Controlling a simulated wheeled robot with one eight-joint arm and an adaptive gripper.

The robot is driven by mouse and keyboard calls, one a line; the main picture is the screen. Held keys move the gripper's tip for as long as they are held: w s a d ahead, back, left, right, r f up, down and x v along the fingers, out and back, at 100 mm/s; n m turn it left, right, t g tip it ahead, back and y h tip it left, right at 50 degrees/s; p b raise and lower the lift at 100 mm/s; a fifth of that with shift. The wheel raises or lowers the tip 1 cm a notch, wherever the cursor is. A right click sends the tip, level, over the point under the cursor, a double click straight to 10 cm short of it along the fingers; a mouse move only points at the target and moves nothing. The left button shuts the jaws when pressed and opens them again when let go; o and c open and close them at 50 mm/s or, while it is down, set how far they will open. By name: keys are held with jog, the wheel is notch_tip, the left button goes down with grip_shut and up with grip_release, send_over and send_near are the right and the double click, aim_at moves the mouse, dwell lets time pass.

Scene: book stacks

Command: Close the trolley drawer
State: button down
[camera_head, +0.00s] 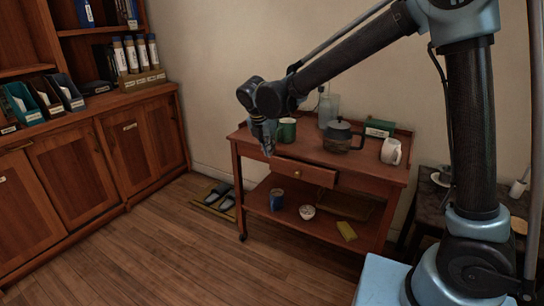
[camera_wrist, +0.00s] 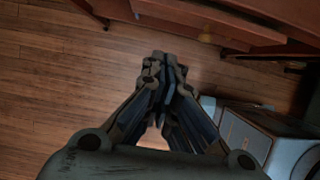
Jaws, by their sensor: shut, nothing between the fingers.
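The wooden trolley (camera_head: 375,178) stands against the wall. Its drawer (camera_head: 318,179) is under the top, with a small round brass knob (camera_head: 297,173). The drawer front seems to stand a little proud of the trolley frame; how far I cannot tell. In the wrist view the drawer (camera_wrist: 190,14) crosses the top, with the blurred knob (camera_wrist: 206,38) below its edge. My gripper (camera_head: 267,153) is shut and empty, pointing down near the drawer's left end. In the wrist view its closed fingertips (camera_wrist: 164,68) are over the floor, apart from the drawer front.
The trolley top holds a green mug (camera_head: 287,130), a dark teapot (camera_head: 338,136) and a white mug (camera_head: 391,151). A blue cup (camera_head: 276,199) and a bowl (camera_head: 307,212) sit on the lower shelf. Slippers (camera_head: 220,195) lie at left. Floor in front is clear.

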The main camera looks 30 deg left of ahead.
send_near(313, 170)
jog(key=s+r, duration=0.3)
jog(key=s, duration=0.4)
jog(key=x, duration=0.3)
jog(key=w+x, duration=0.1)
jog(key=x, duration=0.7)
jog(key=shift+w+a+r, duration=0.15)
jog(key=shift+w+r, duration=0.15)
jog(key=shift+w, duration=0.75)
jog(key=shift+w, duration=1.25)
